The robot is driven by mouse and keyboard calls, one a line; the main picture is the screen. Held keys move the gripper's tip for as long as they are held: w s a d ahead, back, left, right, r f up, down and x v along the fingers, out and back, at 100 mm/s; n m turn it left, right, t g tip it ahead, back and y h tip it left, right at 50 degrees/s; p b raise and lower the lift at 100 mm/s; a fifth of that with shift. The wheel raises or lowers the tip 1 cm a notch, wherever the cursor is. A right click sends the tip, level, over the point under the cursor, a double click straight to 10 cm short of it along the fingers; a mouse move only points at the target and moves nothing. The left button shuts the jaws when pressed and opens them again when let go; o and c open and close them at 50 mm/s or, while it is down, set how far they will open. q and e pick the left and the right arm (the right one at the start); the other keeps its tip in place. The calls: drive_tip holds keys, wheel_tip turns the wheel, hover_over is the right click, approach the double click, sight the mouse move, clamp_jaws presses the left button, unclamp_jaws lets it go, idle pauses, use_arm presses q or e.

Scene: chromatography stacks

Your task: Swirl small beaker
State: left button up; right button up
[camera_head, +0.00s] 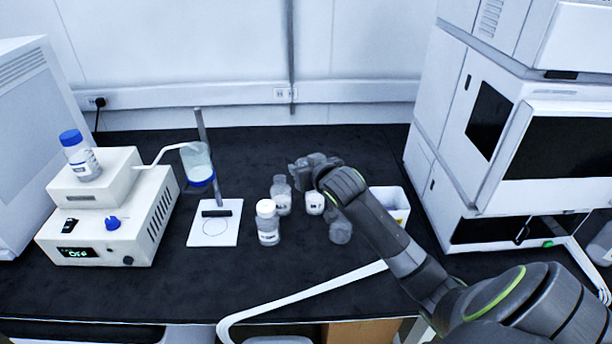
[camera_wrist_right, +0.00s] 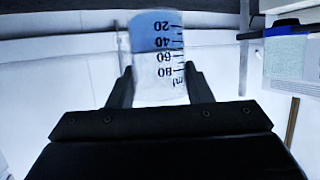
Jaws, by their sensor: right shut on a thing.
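In the right wrist view, my right gripper (camera_wrist_right: 161,85) is shut on the small beaker (camera_wrist_right: 160,80), with one finger on each side. The beaker is clear glass with black graduation marks, which appear upside down there, and has blue liquid at its 20 end. In the head view, my right gripper (camera_head: 305,168) is raised above the bench behind the bottles. I cannot make out the held beaker there. My left gripper is not in view.
Several clear bottles, including a white-capped one (camera_head: 267,222), stand below and left of my right gripper. A stand with a white base (camera_head: 215,232) and a clear vessel with a blue lower end (camera_head: 199,165) are left. A white instrument stack (camera_head: 460,110) stands right.

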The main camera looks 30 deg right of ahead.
drive_tip(key=shift+r, duration=0.6)
wheel_tip(320, 180, down, 7)
drive_tip(key=shift+s+f, duration=0.1)
drive_tip(key=shift+s, duration=0.05)
wheel_tip(320, 180, up, 7)
drive_tip(key=shift+f, duration=0.1)
drive_tip(key=shift+r, duration=0.2)
wheel_tip(320, 180, down, 7)
drive_tip(key=shift+f, duration=0.1)
drive_tip(key=shift+r, duration=0.2)
